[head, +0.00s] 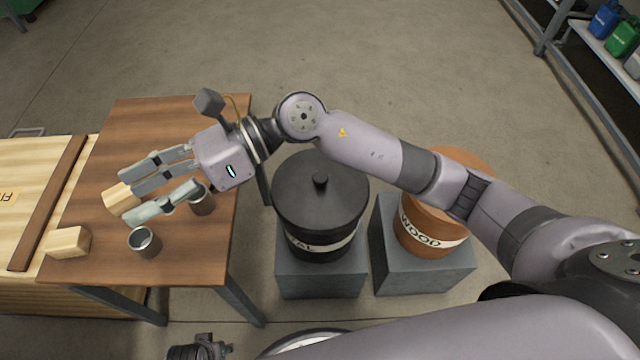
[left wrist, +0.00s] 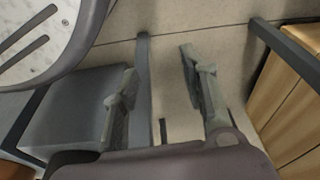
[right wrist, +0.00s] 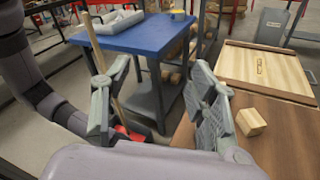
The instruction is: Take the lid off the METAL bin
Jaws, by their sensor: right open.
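The METAL bin (head: 318,243) is dark with a pale label band, partly readable as "AL", and stands on a grey pedestal. My right gripper (head: 142,193) is open over the wooden table, left of the bin and apart from the lid. Its spread fingers also show in the right wrist view (right wrist: 158,85), with nothing gripped. My left gripper (left wrist: 160,80) is open and empty in the left wrist view, low over the floor near a grey pedestal (left wrist: 75,112).
The brown WOOD bin (head: 425,232) stands right of the METAL bin, partly behind my right arm. The wooden table (head: 180,262) bears metal cups (head: 144,242) and wooden blocks (head: 68,243). A blue table (right wrist: 140,37) shows in the right wrist view. Floor beyond the bins is clear.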

